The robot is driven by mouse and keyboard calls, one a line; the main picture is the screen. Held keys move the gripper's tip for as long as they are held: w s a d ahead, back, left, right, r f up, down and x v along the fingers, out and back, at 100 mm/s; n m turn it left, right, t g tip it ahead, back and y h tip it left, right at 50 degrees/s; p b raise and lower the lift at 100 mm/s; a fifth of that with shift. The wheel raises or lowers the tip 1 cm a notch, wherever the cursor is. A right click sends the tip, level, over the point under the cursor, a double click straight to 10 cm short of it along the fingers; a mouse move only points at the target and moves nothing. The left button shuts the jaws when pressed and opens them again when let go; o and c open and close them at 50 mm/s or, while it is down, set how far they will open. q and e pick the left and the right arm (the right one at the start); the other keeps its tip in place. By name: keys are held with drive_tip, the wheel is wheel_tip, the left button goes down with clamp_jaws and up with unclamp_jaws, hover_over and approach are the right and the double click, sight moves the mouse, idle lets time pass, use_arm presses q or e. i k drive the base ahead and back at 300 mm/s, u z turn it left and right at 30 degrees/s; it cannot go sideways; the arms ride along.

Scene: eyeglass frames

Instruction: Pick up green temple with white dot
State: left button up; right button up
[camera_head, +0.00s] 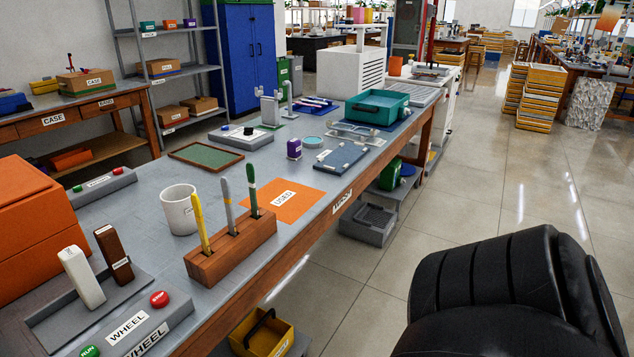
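A slim green piece (252,191) stands upright in a slot of a wooden block (240,245) on the grey workbench. A grey piece (228,205) and a yellow piece (201,222) stand beside it to the left. I cannot make out a white dot on the green piece, nor tell whether it is a temple. Small blue and red slim pieces (316,103) lie farther back on the bench, too small to tell apart. Neither of my grippers is in view.
A white cup (180,210) stands left of the block, and an orange "USED" mat (288,201) lies behind it to the right. A wheel station (130,325) is at front left. A teal tray (377,107) sits at the back.

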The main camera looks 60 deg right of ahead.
sight(251, 172)
drive_tip(key=z, duration=0.9)
drive_tip(key=k, duration=0.3)
drive_tip(key=z, duration=1.4)
